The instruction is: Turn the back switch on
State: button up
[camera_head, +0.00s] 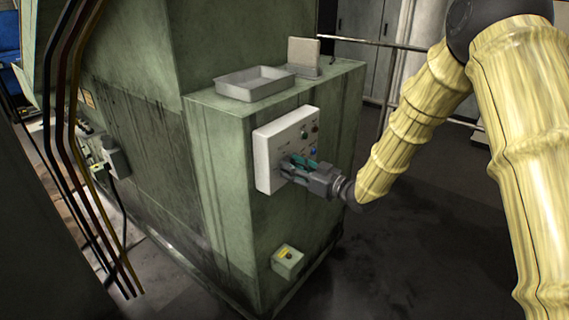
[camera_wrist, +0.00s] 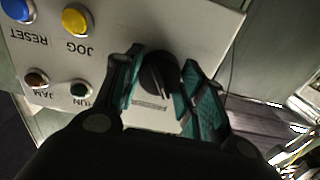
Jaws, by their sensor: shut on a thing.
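A white control panel (camera_head: 281,134) is mounted on the side of the green machine cabinet. In the wrist view, a black rotary switch (camera_wrist: 153,70) on this panel (camera_wrist: 205,24) stands between the teal finger pads. My gripper (camera_head: 302,163) is at the lower part of the panel, shut on the black switch; it also shows in the wrist view (camera_wrist: 161,84). A finger pad lies on each side of the knob. The knob's label is partly hidden and unreadable. In the head view the gripper covers the switch.
Upside down in the wrist view are a blue RESET button (camera_wrist: 18,9), a yellow JOG button (camera_wrist: 77,19), a reddish JAM light (camera_wrist: 37,79) and a green RUN light (camera_wrist: 82,89).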

jog(key=shift+m+p, duration=1.55)
jog(key=shift+m, duration=0.25)
jog(key=shift+m+p, duration=1.35)
jog(key=shift+m, duration=0.55)
jog(key=o, duration=1.3)
